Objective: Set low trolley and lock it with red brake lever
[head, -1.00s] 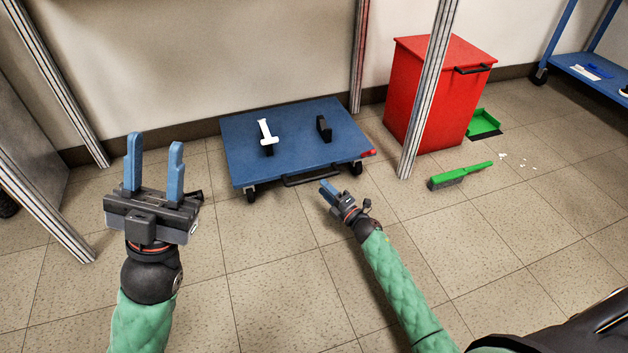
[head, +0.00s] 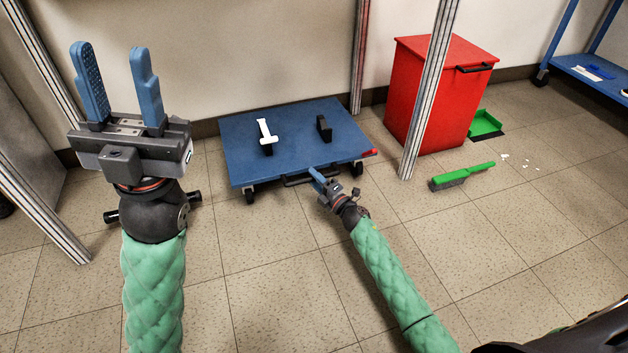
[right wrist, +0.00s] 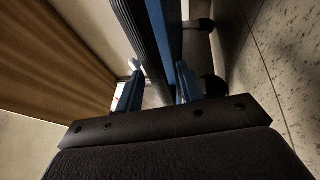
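The low trolley has a blue deck (head: 290,125), dark castors and a black front handle (head: 298,181). It stands on the floor by the wall. The red brake lever (head: 369,153) is at its front right corner. My right gripper (head: 317,178) is at the trolley's front edge beside the handle. In the right wrist view its blue fingers (right wrist: 158,85) are apart, with a ridged black bar (right wrist: 142,45) and a blue edge running between them; contact is unclear. My left gripper (head: 110,58) is raised at the left, open and empty, fingers up.
A white T-shaped piece (head: 266,132) and a black block (head: 324,127) sit on the deck. Metal posts (head: 428,90) stand around. A red bin (head: 430,95), green dustpan (head: 484,122) and green brush (head: 462,176) are to the right. Floor in front is clear.

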